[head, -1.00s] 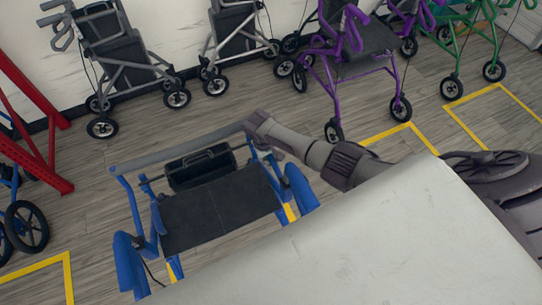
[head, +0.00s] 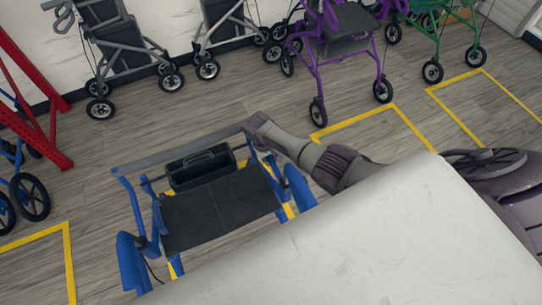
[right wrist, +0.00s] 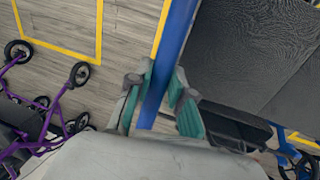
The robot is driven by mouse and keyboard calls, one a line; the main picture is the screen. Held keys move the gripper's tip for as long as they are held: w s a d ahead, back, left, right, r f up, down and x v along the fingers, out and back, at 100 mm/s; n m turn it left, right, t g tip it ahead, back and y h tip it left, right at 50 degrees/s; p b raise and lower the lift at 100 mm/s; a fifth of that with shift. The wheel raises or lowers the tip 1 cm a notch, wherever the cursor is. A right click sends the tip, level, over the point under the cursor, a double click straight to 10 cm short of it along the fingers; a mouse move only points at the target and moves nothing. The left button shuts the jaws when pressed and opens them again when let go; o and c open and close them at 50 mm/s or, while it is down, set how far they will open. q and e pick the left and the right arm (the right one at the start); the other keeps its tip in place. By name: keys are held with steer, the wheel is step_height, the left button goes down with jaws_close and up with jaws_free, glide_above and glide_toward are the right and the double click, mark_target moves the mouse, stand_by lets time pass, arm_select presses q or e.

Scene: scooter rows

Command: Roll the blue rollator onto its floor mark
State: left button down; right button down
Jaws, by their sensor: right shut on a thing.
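The blue rollator (head: 222,207), with a dark seat and a black basket, stands on the floor just in front of me. Yellow tape of a floor mark (head: 289,210) shows beneath and between its frame parts; how the wheels sit relative to it is hidden by the rollator and my pale arm. My right gripper (head: 253,126) is shut on the rollator's bar at its far right corner. In the right wrist view its green-padded fingers (right wrist: 158,90) lie either side of the blue tube (right wrist: 172,40). My left gripper is not in view.
Grey rollators (head: 117,46), a purple rollator (head: 340,47) and a green rollator (head: 447,30) stand along the wall. A red rack (head: 38,125) is at left. More yellow outlines (head: 395,107) lie on the floor at right and left. Bare floor lies between.

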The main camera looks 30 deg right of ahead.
steer(key=shift+w+r, duration=0.1)
steer(key=c, duration=1)
jaws_free()
steer(key=shift+c, duration=0.2)
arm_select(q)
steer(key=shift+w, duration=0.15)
arm_select(e)
step_height(320, 180, up, 12)
steer(key=a, duration=0.2)
steer(key=shift+a, duration=0.2)
